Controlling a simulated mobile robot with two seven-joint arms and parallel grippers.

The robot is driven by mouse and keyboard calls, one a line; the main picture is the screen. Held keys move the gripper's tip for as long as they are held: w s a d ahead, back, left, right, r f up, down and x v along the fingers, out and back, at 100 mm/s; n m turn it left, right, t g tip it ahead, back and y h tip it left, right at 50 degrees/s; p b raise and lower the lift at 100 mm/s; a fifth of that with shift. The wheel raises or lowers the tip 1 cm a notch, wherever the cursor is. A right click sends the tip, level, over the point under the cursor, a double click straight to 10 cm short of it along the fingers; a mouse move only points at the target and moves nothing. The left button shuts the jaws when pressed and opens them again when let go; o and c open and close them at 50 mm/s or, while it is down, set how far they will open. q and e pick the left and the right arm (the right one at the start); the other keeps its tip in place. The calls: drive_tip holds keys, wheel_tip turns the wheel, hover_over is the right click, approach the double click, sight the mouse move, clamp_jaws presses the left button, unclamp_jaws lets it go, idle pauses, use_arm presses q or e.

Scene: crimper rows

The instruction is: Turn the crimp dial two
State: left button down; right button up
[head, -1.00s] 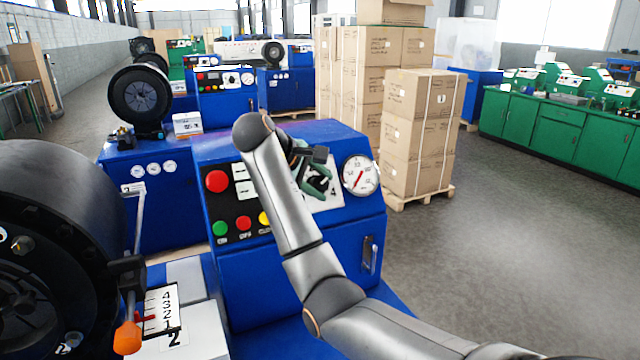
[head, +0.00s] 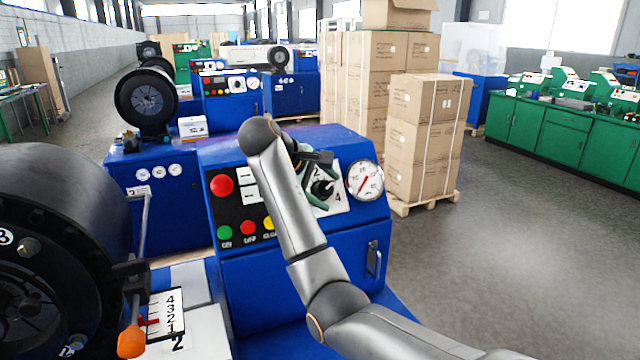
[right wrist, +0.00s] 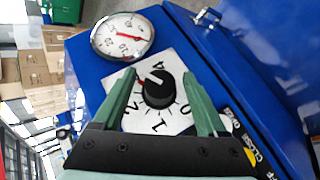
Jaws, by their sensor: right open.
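The crimp dial (head: 322,188) is a black knob on a white number plate on the blue machine's sloped panel. In the right wrist view the knob (right wrist: 158,92) sits between the green fingers of my right gripper (right wrist: 159,78), with a gap on each side. The gripper is open. A red mark on the knob points up and left, between the 4 and the 2; the left finger hides part of the plate there. In the head view my right gripper (head: 318,180) partly covers the plate. My left gripper is not in view.
A pressure gauge (head: 365,180) is beside the dial plate. A red button (head: 221,185) and smaller coloured buttons are to its left. A lever with an orange knob (head: 131,342) stands by a number scale (head: 165,313) at lower left. Stacked cartons (head: 425,140) stand behind; floor at right is clear.

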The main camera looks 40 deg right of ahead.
drive_tip(key=v, duration=1.2)
drive_tip(key=shift+r, duration=0.2)
drive_tip(key=shift+s+a+f, duration=0.1)
